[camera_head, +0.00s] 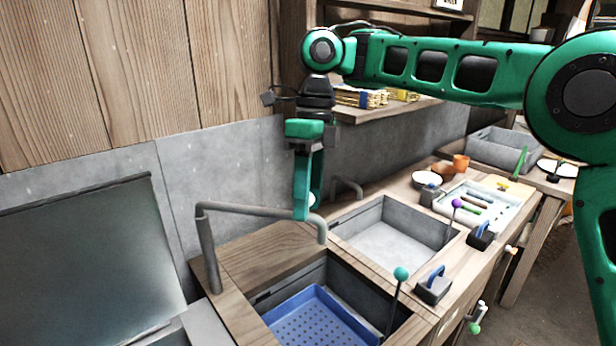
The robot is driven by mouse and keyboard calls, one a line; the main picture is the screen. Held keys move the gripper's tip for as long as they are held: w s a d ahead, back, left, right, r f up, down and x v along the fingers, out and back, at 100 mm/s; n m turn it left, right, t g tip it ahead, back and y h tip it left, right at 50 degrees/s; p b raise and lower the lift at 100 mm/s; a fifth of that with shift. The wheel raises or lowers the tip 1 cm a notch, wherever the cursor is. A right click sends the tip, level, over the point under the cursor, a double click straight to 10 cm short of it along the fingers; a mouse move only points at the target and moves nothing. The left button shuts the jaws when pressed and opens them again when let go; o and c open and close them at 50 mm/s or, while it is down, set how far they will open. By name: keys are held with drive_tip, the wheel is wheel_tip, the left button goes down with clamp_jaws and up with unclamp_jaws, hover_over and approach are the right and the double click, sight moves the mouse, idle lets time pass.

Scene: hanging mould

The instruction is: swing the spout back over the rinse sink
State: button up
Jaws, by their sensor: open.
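A grey bent spout (255,212) rises from the counter at the left of the near sink (300,274) and reaches right. Its down-turned tip appears near the divider between the two sinks; I cannot tell exactly what lies under it. The near sink holds a blue perforated tray (312,318). The second sink (392,240), farther right, is empty and pale inside. The frame does not label which is the rinse sink. My gripper (309,210) points down, open, close to the spout's tip end. It overlaps the spout in the picture; contact is unclear.
A second grey spout (347,184) stands behind the farther sink. Levers with a teal knob (401,274) and a purple knob (456,203) rise at the front edge. Blue-handled blocks (433,286), a white tray (484,207) and bowls (427,180) occupy the counter. A shelf (385,108) hangs behind my gripper.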

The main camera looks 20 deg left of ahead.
wheel_tip(320, 180, up, 10)
drive_tip(key=w, duration=0.2)
drive_tip(key=shift+w+r, duration=0.15)
idle(0.4)
drive_tip(key=shift+d, duration=0.15)
drive_tip(key=s+d+f+n, duration=0.2)
drive_tip(key=d+f+n, duration=0.2)
drive_tip(key=d+n, duration=0.8)
drive_tip(key=s+d+f+n, duration=0.1)
drive_tip(key=d+f+n, duration=0.4)
drive_tip(key=d+n, duration=0.65)
drive_tip(key=s+d+f+n, duration=0.2)
drive_tip(key=d+f+n, duration=0.2)
drive_tip(key=d+n, duration=0.8)
drive_tip(key=s+d+f+m+t, duration=0.1)
drive_tip(key=s+d+f+m, duration=0.4)
drive_tip(key=s+d+m, duration=0.4)
drive_tip(key=s+d+f+m+t, duration=0.1)
drive_tip(key=s+d+f+m, duration=0.5)
drive_tip(key=s+d+m, duration=0.3)
drive_tip(key=d+m, duration=0.1)
drive_tip(key=m, duration=0.3)
drive_tip(key=shift+s+d+f, duration=0.25)
drive_tip(key=shift+s+d, duration=0.05)
drive_tip(key=shift+s, duration=0.05)
